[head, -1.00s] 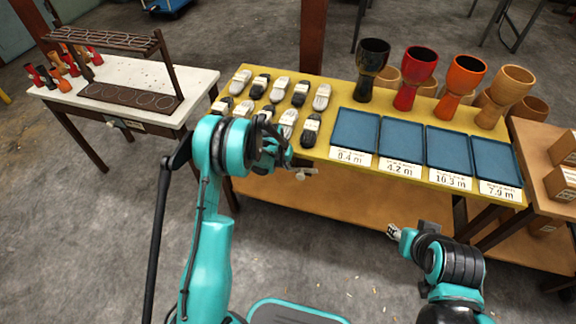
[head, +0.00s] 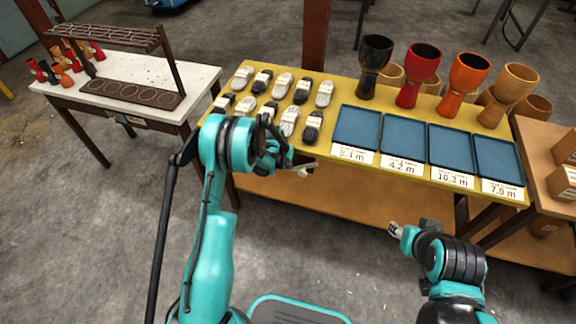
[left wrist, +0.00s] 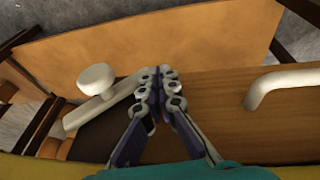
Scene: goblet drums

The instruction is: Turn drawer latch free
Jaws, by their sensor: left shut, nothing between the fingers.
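The latch (left wrist: 97,79) is a pale bar with a round white knob, on the front below the yellow tabletop. It shows small in the head view (head: 303,171). My left gripper (left wrist: 166,78) is shut and empty, its fingertips right beside the bar's right end; I cannot tell whether they touch. In the head view my left gripper (head: 283,165) is partly hidden by its own wrist. The wooden drawer front (left wrist: 215,95) has a pale handle (left wrist: 268,88) at right. My right gripper (head: 395,229) is away from the table, low in the head view; its fingers are too small to judge.
A white table with a rack (head: 130,92) stands at left. Open floor lies in front.

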